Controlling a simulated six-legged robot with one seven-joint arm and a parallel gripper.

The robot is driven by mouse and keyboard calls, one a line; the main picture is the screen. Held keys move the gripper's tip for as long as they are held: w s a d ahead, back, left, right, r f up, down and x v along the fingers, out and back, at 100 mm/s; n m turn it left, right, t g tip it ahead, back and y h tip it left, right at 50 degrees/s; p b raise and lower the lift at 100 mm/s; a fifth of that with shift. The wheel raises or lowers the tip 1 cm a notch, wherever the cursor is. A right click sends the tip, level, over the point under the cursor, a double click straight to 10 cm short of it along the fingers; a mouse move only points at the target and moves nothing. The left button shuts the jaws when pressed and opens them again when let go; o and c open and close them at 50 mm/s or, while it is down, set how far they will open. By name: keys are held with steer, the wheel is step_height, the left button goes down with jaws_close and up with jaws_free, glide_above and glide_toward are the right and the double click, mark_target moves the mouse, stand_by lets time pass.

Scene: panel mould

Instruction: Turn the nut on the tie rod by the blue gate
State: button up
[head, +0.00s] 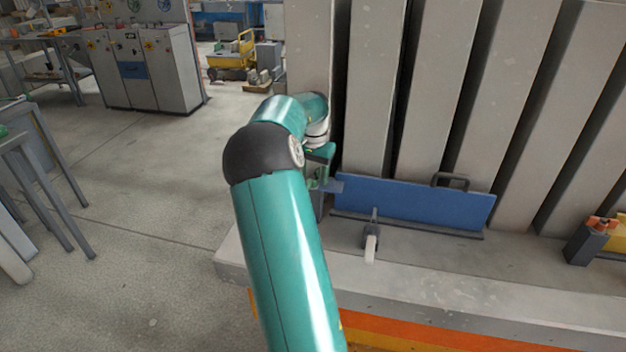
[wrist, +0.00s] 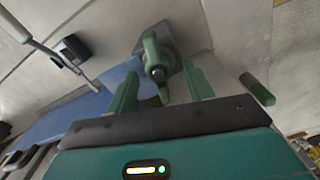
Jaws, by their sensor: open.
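The blue gate (head: 410,205) stands upright on the bed against grey upright panels in the head view, right of my arm. It also shows in the wrist view (wrist: 75,112) at the left. The green winged nut (wrist: 152,50) sits on the dark tie rod end (wrist: 158,74) beside the gate's end. My gripper (wrist: 157,69) is open, with one green finger on each side of the nut in the wrist view. I see no finger clearly touching it, and the depth between them is hard to judge. In the head view my arm mostly hides the nut.
A clamp with a pale handle (head: 371,245) stands in front of the gate. A dark block with an orange top (head: 592,238) stands on the bed at the right. The bed's concrete edge (head: 400,298) runs below. Open floor (head: 150,200) lies at the left.

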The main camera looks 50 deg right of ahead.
jaws_close()
steer(key=m, duration=0.3)
steer(key=shift+s+m, duration=0.1)
steer(key=shift+m, duration=0.2)
steer(key=shift+m, duration=0.8)
steer(key=shift+r+m, duration=0.1)
steer(key=shift+m, duration=0.8)
steer(key=m, duration=0.3)
steer(key=shift+s, duration=0.15)
